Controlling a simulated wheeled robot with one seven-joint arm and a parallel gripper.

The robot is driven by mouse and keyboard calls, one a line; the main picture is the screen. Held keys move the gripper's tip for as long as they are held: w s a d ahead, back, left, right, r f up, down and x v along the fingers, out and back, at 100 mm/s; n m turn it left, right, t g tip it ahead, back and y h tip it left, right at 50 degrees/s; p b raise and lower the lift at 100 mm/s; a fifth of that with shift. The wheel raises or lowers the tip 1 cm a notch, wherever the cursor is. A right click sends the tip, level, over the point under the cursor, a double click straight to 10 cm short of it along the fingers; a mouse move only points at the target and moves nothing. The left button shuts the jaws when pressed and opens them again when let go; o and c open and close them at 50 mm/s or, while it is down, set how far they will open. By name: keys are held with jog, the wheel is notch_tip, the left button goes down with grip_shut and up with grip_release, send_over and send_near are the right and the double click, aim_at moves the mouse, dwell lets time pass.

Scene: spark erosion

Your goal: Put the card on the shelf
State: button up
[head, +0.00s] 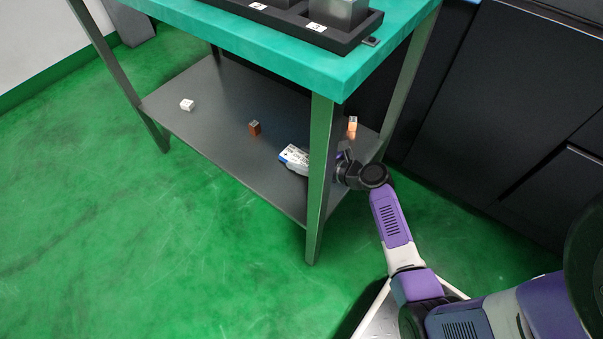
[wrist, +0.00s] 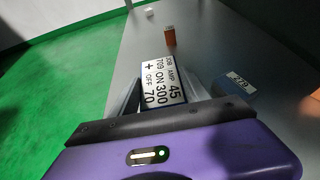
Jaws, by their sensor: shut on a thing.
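The card (head: 293,154) is white with dark print and a blue part. In the wrist view the card (wrist: 163,80) shows lines of numbers and letters. My gripper (wrist: 160,98) is shut on the card's near end, a finger on each side. In the head view my gripper (head: 297,168) reaches in past the table's front leg, which hides part of it. The grey shelf (head: 205,125) is the table's lower board, and the card is over it. I cannot tell whether the card touches the shelf.
A blue-grey block (wrist: 235,84) with a label lies just right of the card. A copper block (head: 254,128), a white block (head: 187,104) and a copper-coloured block (head: 352,125) stand on the shelf. The table leg (head: 322,170) is close to my arm.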

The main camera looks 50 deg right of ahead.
jog(key=shift+f+b, duration=1.35)
jog(key=shift+f, duration=1.2)
jog(key=shift+f, duration=0.1)
jog(key=o, duration=1.4)
jog(key=shift+s+r, duration=0.15)
jog(key=shift+r, duration=0.1)
jog(key=p+v, duration=0.5)
jog(key=v, duration=0.5)
jog(key=shift+s+r, duration=0.15)
jog(key=shift+r, duration=0.05)
jog(key=shift+s+r+p, duration=0.1)
jog(key=shift+s+p, duration=0.25)
jog(key=shift+s, duration=0.25)
